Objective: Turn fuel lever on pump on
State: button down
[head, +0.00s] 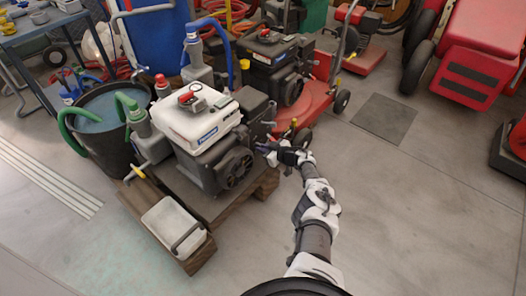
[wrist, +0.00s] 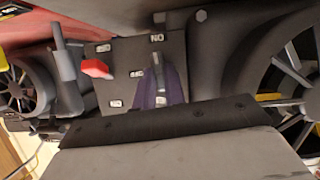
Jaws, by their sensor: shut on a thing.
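The pump (head: 190,125), with a white tank and dark engine, stands on a low wooden base. My gripper (head: 265,150) reaches its right side in the head view. In the wrist view, my gripper (wrist: 162,78) has its dark purplish fingers close together against a dark control plate (wrist: 120,60). They are shut on a small grey lever, mostly hidden between them. An upside-down ON label (wrist: 157,38) sits just above the fingertips. A red lever (wrist: 97,68) stands to their left, apart from them. Other label words are too small to read surely.
A black tub of water (head: 95,115) with green hoses stands left of the pump. A red machine (head: 320,90) stands close behind the gripper.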

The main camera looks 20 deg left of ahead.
jog(key=shift+m+b, duration=0.3)
jog(key=shift+m, duration=0.1)
dwell(0.3)
jog(key=c, duration=1.5)
grip_release()
jog(key=shift+o, duration=0.2)
jog(key=p+v, duration=0.9)
jog(key=v, duration=0.4)
jog(key=shift+d+r+g, duration=0.2)
jog(key=shift+d+g, duration=0.1)
jog(key=shift+d, duration=0.1)
jog(key=shift+d, duration=0.1)
